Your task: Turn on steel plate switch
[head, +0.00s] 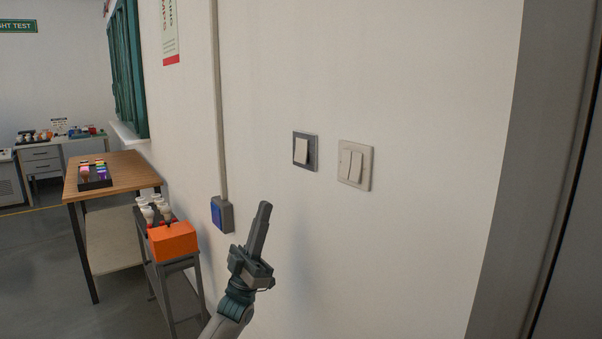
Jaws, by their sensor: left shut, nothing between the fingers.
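Two switches are on the white wall, right of centre. The left one is a single-rocker switch (301,150) with a pale rocker on a dark blue-grey plate. The right one is a double-rocker switch (355,165) with two pale rockers on a light greyish-beige plate. I cannot tell for sure which plate is steel. My left gripper (264,207) is shut and empty, pointing up, below and left of both switches in the picture and apart from them. My right gripper is not in view.
A blue switch in a grey box (222,214) hangs under a conduit left of my gripper. A narrow stand holds an orange box (172,240) and bulbs. A wooden table (128,172) stands behind. A grey door frame (535,170) is at right. The wall around the switches is clear.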

